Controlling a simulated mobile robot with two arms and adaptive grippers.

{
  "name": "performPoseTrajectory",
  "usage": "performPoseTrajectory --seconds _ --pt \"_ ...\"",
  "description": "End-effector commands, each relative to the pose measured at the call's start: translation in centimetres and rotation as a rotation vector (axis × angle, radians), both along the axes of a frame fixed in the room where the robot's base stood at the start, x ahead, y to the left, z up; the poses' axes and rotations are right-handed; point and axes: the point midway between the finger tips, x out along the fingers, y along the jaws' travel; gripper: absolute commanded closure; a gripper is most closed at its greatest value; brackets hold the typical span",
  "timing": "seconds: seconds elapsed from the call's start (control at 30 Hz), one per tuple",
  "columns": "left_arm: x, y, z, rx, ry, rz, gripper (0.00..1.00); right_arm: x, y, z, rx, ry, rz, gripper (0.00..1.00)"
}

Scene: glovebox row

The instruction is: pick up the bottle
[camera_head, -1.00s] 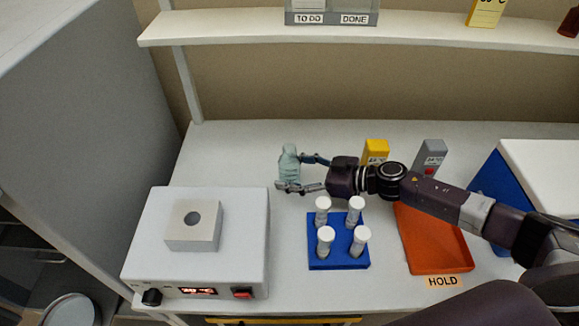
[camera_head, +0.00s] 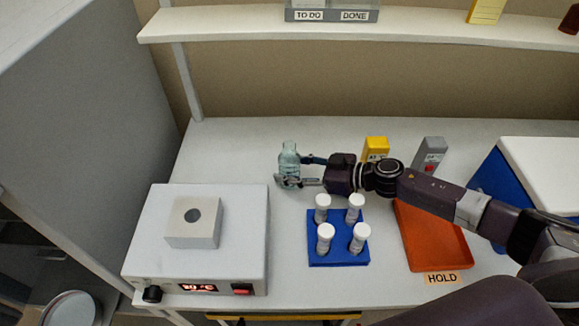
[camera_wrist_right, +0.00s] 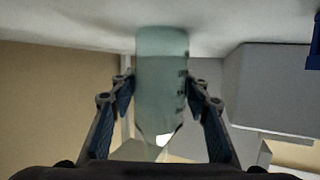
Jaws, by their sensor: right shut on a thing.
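The bottle (camera_head: 289,163) is pale blue-green and see-through. It stands upright at the back middle of the bench in the head view. My right gripper (camera_head: 298,171) comes in from the right and is shut on it, one finger on either side. In the right wrist view the bottle (camera_wrist_right: 162,85) sits between the two fingers of the right gripper (camera_wrist_right: 160,100). I cannot tell whether its base touches the bench. My left gripper is not in view.
A blue rack (camera_head: 338,253) with several white-capped tubes stands in front of my right gripper. A heating block unit (camera_head: 195,255) is at left, an orange tray (camera_head: 432,245) at right. Yellow (camera_head: 375,146) and grey (camera_head: 430,152) boxes stand behind my arm. A shelf (camera_head: 430,30) runs above.

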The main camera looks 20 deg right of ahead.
Motion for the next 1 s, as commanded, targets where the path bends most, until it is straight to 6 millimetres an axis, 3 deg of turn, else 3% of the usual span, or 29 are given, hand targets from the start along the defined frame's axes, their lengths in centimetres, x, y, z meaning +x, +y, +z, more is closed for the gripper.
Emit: performPoseTrajectory --seconds 0.53,1.0 --pt "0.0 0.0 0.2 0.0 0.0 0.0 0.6 0.1 0.0 1.7 0.0 -0.003 0.002 0.94" --pt "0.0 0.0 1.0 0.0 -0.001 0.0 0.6 0.1 0.0 7.0 -0.001 -0.006 0.001 0.94"
